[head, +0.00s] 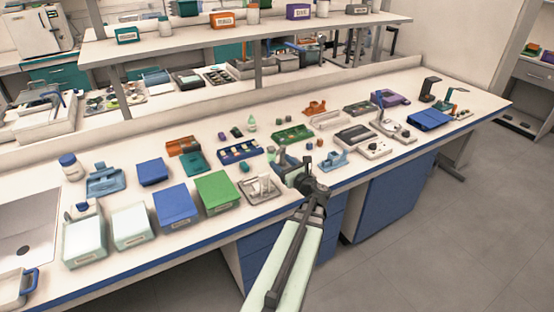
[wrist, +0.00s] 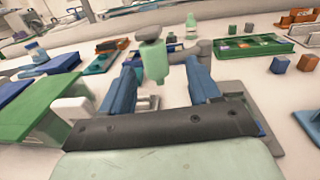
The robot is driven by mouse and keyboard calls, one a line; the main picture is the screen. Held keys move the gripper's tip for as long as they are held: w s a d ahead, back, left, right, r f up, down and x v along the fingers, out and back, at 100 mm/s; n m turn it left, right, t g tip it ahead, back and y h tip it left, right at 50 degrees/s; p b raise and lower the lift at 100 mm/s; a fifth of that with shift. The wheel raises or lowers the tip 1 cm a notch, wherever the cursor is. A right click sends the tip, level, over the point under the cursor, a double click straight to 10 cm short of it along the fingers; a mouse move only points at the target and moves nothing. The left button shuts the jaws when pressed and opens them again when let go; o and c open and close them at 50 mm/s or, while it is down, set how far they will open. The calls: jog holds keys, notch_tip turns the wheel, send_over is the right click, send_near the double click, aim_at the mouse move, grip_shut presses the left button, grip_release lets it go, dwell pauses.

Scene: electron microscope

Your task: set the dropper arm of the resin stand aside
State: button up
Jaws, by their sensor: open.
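The resin stand shows in the wrist view as a grey dropper arm (wrist: 190,50) with a grey-capped pale green dropper (wrist: 155,62) at its left end. A grey plate (wrist: 238,88), perhaps its base, shows to the right, partly behind my finger. My gripper (wrist: 162,74) is open, its blue fingers on either side of the dropper in the picture. I cannot tell whether they touch it. In the head view my gripper (head: 288,166) is over the bench's front part and hides most of the stand.
A green tray (head: 291,134) with small pieces lies behind; a blue device (head: 333,160) stands to the right. Small cubes (wrist: 278,64) lie right of the stand. The bench's blue front edge (head: 345,187) is close.

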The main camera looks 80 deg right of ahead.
jog(key=v, duration=0.9)
jog(key=shift+s+a, duration=0.15)
jog(key=shift+a, duration=0.1)
